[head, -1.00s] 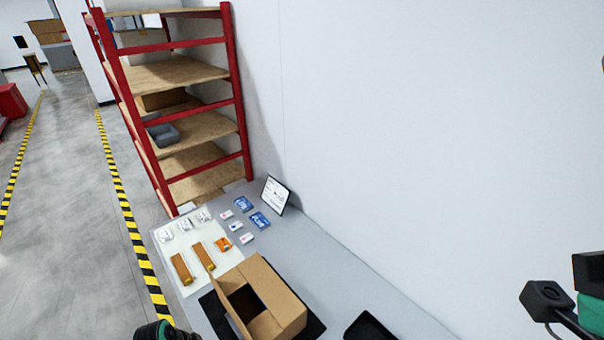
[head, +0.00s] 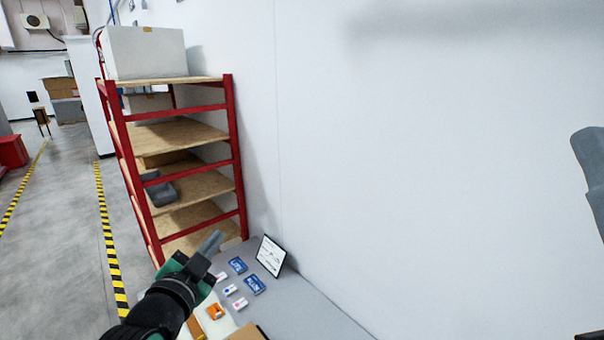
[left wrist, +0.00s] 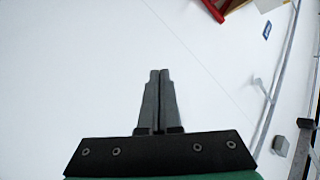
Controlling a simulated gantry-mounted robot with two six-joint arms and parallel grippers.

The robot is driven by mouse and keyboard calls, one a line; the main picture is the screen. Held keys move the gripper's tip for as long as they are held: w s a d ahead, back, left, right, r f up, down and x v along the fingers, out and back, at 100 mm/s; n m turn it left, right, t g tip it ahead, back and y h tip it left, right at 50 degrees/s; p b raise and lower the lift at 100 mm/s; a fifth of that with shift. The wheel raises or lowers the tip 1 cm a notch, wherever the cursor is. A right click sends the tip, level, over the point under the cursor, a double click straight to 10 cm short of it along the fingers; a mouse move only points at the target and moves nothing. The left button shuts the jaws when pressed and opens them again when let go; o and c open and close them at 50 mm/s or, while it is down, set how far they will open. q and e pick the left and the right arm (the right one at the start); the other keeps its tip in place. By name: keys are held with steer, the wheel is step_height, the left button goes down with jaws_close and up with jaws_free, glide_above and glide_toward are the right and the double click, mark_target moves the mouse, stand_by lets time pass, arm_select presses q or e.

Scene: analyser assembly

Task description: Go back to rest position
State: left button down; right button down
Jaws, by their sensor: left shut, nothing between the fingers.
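My left gripper (head: 212,243) is raised at the lower left of the head view, in front of the table's far left end. Its two grey fingers are together with nothing between them. The left wrist view also shows the left gripper (left wrist: 160,75) shut and empty against the white wall. At the right edge of the head view a grey part of my right arm shows; the right gripper's fingers are not clearly seen.
A grey table (head: 305,305) holds blue packs (head: 254,285), small white boxes, an orange pack (head: 215,311) and a leaning sign (head: 270,255). A cardboard box (head: 247,333) is cut off at the bottom. A red shelf rack (head: 236,160) stands behind, against the white wall (head: 420,180).

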arm_select(q)
steer(key=s+r+n+t, duration=0.8)
steer(key=s+r+t, duration=0.2)
steer(key=s+r, duration=1.5)
steer(key=shift+s+a+r, duration=0.35)
steer(key=shift+s+r, duration=0.05)
steer(key=shift+r, duration=0.3)
